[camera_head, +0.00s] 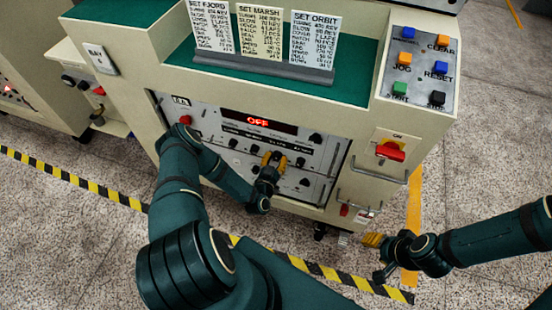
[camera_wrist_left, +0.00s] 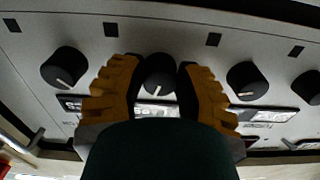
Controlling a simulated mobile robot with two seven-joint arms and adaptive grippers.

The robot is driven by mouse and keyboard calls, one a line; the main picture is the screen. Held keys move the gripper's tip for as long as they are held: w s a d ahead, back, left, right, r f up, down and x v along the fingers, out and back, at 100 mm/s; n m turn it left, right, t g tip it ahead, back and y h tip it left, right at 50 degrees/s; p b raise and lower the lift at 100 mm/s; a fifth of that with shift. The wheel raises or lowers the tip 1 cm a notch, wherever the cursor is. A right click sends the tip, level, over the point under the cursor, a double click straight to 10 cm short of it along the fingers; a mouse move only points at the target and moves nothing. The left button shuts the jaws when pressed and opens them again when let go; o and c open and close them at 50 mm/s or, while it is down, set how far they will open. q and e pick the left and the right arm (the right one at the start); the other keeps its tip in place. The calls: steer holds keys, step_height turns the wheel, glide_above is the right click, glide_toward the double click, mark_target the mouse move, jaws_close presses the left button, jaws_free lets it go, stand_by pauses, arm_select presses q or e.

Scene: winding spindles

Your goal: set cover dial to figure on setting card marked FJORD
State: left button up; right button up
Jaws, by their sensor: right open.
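The FJORD setting card (camera_head: 211,27) stands at the left of the card holder on top of the machine; its small figures are too blurred to read. My left gripper (camera_head: 270,165) is at the machine's front panel. In the left wrist view its yellow fingers (camera_wrist_left: 160,88) are on either side of a black dial knob (camera_wrist_left: 159,72) with a white pointer line. I cannot tell whether they press on it. The dial's label is partly hidden by the fingers, so I cannot confirm it is the cover dial. My right gripper (camera_head: 373,241) is open and empty, low beside the machine.
The MARSH card (camera_head: 259,32) and ORBIT card (camera_head: 313,42) share the holder. The display (camera_head: 258,121) reads OFF. Neighbouring knobs (camera_wrist_left: 64,68) (camera_wrist_left: 246,80) flank the dial. A red switch (camera_head: 391,151) and handles are at right. Striped tape (camera_head: 75,179) marks the floor.

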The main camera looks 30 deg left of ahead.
arm_select(q)
jaws_close()
steer(key=shift+n, duration=0.3)
steer(key=n, duration=0.3)
steer(key=shift+n, duration=0.4)
steer(key=n, duration=0.3)
steer(key=shift+n, duration=0.3)
steer(key=n, duration=0.5)
steer(key=shift+n, duration=0.3)
steer(key=shift+d+n, duration=0.1)
steer(key=shift+n, duration=2)
